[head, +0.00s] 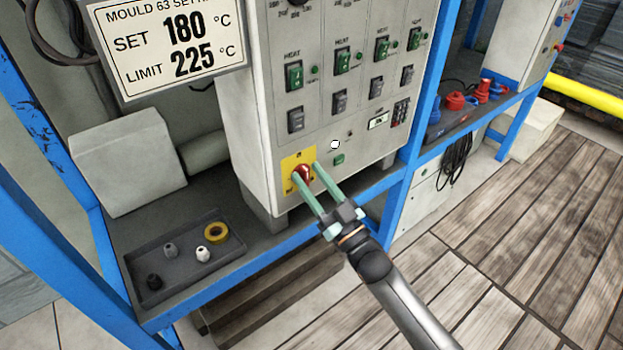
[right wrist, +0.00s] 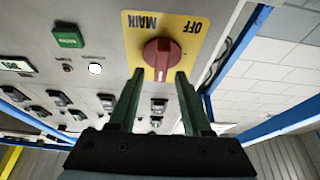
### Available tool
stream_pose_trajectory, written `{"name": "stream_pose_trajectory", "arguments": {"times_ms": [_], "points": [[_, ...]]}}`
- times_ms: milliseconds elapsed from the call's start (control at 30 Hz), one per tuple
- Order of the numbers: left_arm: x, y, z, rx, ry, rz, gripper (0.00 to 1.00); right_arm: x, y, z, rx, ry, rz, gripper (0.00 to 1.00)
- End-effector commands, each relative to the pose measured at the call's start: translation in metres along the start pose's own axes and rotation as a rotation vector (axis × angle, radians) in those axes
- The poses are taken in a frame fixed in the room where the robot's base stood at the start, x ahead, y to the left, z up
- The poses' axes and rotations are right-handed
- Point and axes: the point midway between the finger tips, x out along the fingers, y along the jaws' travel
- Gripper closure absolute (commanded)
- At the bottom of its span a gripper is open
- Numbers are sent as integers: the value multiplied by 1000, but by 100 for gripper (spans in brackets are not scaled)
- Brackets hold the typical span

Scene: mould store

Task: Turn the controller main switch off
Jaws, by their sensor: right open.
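The controller main switch is a red rotary knob (head: 302,171) on a yellow plate (head: 291,160) low on the front of the grey controller cabinet (head: 240,140). In the right wrist view the knob (right wrist: 162,53) is near the top, with the words MAIN and OFF upside down on the plate (right wrist: 135,22). My right gripper (head: 307,172) is open, its two green fingers pointing at the knob. In the right wrist view the fingertips (right wrist: 159,74) lie to either side of the knob's lower edge. I cannot tell whether they touch it. My left gripper is not in view.
Toggle switches and green rockers (head: 294,76) fill the panel above. A green button (head: 338,159) and a white round lamp (head: 335,144) are close right of the knob. A tray (head: 180,283) with small parts stands on the shelf at left. Blue posts (head: 408,130) frame the bench.

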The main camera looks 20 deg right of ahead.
Motion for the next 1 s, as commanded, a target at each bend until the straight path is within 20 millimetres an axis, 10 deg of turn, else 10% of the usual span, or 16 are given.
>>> {"name": "stream_pose_trajectory", "arguments": {"times_ms": [233, 633, 1000], "points": [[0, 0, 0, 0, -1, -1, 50, 0, 0, 0, 1, 0, 0, 53], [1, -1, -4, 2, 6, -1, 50, 0, 0, 0, 1, 0, 0, 98], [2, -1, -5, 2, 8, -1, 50, 0, 0, 0, 1, 0, 0, 100]]}}
